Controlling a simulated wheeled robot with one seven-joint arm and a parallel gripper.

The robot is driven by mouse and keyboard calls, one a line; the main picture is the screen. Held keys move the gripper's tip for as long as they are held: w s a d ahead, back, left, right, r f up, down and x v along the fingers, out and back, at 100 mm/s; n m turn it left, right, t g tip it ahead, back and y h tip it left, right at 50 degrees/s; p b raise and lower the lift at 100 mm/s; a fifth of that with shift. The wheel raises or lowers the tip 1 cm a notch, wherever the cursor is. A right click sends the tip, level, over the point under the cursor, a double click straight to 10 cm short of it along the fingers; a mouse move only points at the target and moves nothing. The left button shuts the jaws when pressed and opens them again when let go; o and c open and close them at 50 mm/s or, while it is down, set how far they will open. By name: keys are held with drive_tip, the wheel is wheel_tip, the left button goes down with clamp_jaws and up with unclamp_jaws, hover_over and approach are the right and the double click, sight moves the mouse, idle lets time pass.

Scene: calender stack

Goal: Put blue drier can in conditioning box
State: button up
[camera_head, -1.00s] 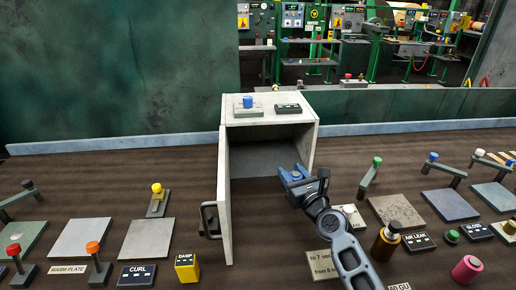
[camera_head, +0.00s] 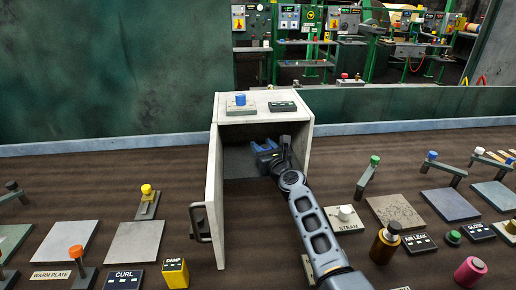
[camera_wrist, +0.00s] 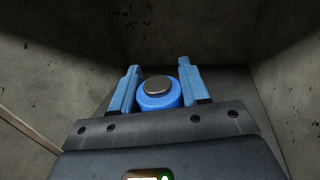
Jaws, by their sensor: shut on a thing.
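The conditioning box (camera_head: 307,149) is a pale grey box with its door (camera_head: 213,200) swung open toward the front. My gripper (camera_head: 264,148) is inside the box opening in the head view, its blue fingers pointing inward. In the wrist view, my gripper (camera_wrist: 158,88) is shut on the blue drier can (camera_wrist: 159,97), which has a grey knob on top. The can sits between the two blue fingers, with the box's grey walls and back around it. In the head view the can is hard to make out. Whether its base touches the box floor cannot be told.
A blue button on a plate (camera_head: 240,100) and a dark label block (camera_head: 283,106) sit on the box top. The door handle (camera_head: 200,223) sticks out at the left. Flat plates, levers and a yellow DAMP block (camera_head: 175,272) lie around on the brown table.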

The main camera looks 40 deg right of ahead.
drive_tip(key=shift+w+d, duration=0.25)
drive_tip(key=shift+w, duration=0.4)
drive_tip(key=w+b, duration=0.1)
drive_tip(key=w+d+f+b, duration=0.1)
drive_tip(key=w, duration=0.1)
drive_tip(key=shift+f+b, duration=0.1)
drive_tip(key=shift+b, duration=0.2)
drive_tip(key=shift+f, duration=0.1)
drive_tip(key=shift+f+b, duration=0.2)
drive_tip(key=shift+b, duration=0.1)
drive_tip(key=o, duration=1.1)
drive_tip(key=shift+s, duration=0.1)
drive_tip(key=shift+r, duration=0.15)
